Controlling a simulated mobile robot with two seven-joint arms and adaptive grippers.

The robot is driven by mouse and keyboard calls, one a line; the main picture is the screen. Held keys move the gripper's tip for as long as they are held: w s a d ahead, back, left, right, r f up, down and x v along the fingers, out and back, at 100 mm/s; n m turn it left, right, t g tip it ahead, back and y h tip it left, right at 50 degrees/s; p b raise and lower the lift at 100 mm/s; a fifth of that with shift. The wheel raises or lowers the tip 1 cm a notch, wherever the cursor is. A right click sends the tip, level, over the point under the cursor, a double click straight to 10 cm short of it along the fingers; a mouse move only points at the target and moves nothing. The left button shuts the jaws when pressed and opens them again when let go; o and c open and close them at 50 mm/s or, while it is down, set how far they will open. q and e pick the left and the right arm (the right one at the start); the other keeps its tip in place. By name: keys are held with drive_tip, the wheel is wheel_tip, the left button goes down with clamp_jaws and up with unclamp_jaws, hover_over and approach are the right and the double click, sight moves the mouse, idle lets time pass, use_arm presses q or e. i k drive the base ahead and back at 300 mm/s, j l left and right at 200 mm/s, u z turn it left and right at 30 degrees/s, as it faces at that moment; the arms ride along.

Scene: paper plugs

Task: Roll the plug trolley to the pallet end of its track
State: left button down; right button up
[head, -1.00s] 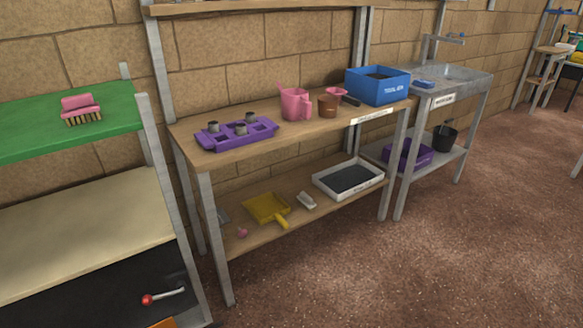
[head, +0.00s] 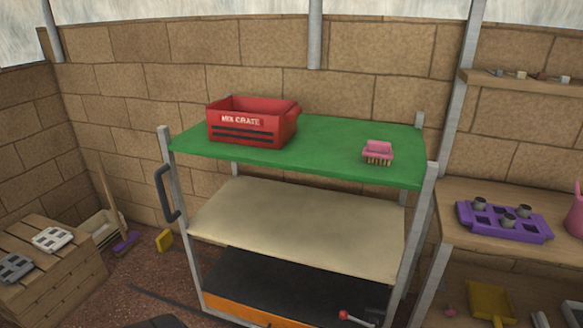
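The plug trolley (head: 297,258) stands in the middle of the head view, a tall metal frame with a green top shelf (head: 320,152), a beige middle shelf and a dark lower deck with an orange front edge. A black handle (head: 166,194) is on its left post. A red-knobbed lever (head: 355,318) shows low at its right. A dark line on the floor at lower left may be part of the track (head: 165,302). The wooden pallet stack (head: 60,280) stands at the far left, apart from the trolley. Neither of my grippers is in view.
A red mix crate (head: 248,125) and a pink brush (head: 378,152) sit on the green shelf. A workbench (head: 455,205) with a purple plug tray (head: 503,222) stands close at the right. A broom and a yellow object (head: 164,240) are on the floor between pallet and trolley.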

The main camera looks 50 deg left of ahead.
sight(307, 255)
drive_tip(key=u, duration=1.75)
